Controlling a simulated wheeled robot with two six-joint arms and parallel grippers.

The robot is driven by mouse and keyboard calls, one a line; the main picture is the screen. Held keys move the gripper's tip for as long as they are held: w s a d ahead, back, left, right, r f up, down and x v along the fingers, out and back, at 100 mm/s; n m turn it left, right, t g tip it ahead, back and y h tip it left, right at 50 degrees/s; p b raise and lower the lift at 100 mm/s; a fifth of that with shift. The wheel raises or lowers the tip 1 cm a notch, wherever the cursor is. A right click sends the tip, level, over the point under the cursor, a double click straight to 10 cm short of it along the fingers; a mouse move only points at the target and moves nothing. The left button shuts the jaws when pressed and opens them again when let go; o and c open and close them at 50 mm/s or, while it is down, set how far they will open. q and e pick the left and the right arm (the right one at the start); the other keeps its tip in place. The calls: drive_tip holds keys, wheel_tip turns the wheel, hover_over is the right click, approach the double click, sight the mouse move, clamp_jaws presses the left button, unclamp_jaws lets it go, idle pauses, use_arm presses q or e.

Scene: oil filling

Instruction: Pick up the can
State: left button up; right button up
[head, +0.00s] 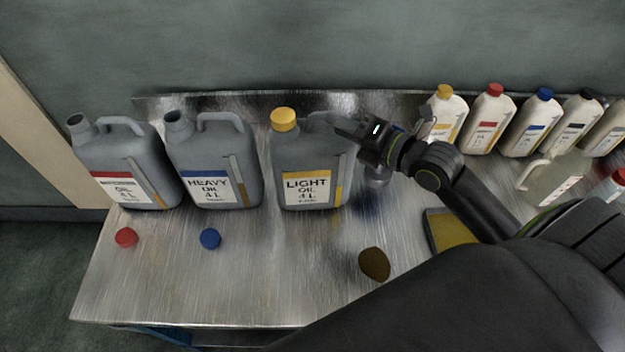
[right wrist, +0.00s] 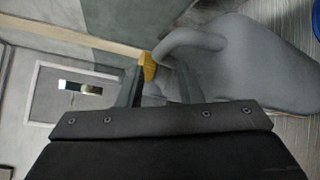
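The grey can labelled LIGHT OIL 4 L (head: 310,165) stands upright on the metal table, with a yellow cap (head: 284,119) on. Its handle is at the top right, partly hidden by my right gripper (head: 345,123). In the right wrist view, the can's grey body and curved handle (right wrist: 190,38) lie just beyond my fingers (right wrist: 158,88), with the yellow cap (right wrist: 147,66) behind. The fingers are apart, close to the handle; whether they touch it I cannot tell. My left gripper is not in view.
Two uncapped grey cans, HEAVY OIL (head: 213,165) and a red-labelled one (head: 125,165), stand to the left. A red cap (head: 125,237) and a blue cap (head: 210,239) lie in front. Several white bottles (head: 487,118) line the back right. A brown object (head: 374,264) lies in front.

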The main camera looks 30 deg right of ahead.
sight(322, 118)
drive_tip(key=shift+w+a+p, duration=0.2)
drive_tip(key=shift+w+p, duration=0.15)
drive_tip(key=shift+w, duration=0.2)
drive_tip(key=p+x, duration=0.1)
drive_tip(key=x, duration=0.2)
drive_tip(key=shift+p, duration=0.3)
drive_tip(key=shift+w+a+f, duration=0.2)
drive_tip(key=shift+w+f, duration=0.1)
drive_tip(key=shift+w, duration=0.25)
clamp_jaws()
idle(0.4)
